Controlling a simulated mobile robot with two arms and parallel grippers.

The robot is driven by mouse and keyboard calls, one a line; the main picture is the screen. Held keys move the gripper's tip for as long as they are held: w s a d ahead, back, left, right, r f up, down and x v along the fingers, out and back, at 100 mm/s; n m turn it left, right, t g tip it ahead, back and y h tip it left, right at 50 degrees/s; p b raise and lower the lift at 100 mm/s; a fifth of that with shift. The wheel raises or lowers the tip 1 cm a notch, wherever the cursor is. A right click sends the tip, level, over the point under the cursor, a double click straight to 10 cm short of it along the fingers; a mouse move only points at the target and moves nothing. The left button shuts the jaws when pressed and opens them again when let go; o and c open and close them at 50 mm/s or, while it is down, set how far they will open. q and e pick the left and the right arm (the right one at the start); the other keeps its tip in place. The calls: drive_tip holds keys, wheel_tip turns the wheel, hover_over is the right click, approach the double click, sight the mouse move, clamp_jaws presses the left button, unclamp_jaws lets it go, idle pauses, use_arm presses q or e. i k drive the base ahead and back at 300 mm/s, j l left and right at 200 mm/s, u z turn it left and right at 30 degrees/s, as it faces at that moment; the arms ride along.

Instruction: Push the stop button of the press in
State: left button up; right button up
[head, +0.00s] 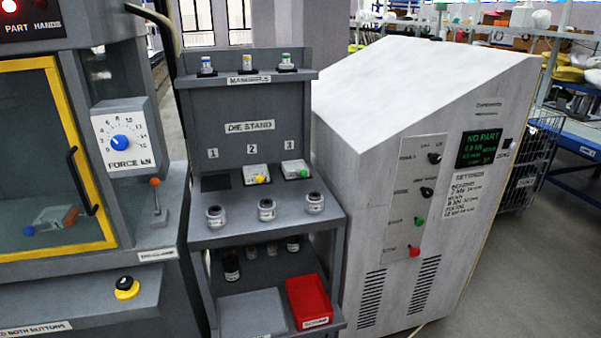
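A red button (414,251) sits lowest on the light control panel (412,205) of the grey cabinet (370,170) at the right; its small label is too blurred to read surely. It seems to stand out from the panel. A green button (419,221) is just above it, with two black knobs higher up. The press (85,260) stands at the left, with a yellow-framed door (112,160) and a blue force dial (122,143). Neither of my grippers is in view.
A die stand (250,235) with jars and a red bin (309,300) stands between press and cabinet. A yellow-and-black button (126,288) is on the press front. The cabinet display (479,148) reads "NO PART".

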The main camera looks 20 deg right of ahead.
sight(414, 253)
drive_tip(key=z, duration=1.3)
drive_tip(key=i+l+z, duration=0.1)
drive_tip(key=i+z, duration=0.2)
drive_tip(key=z, duration=0.2)
drive_tip(key=i+z, duration=0.45)
drive_tip(key=k+j, duration=0.05)
drive_tip(key=k, duration=0.1)
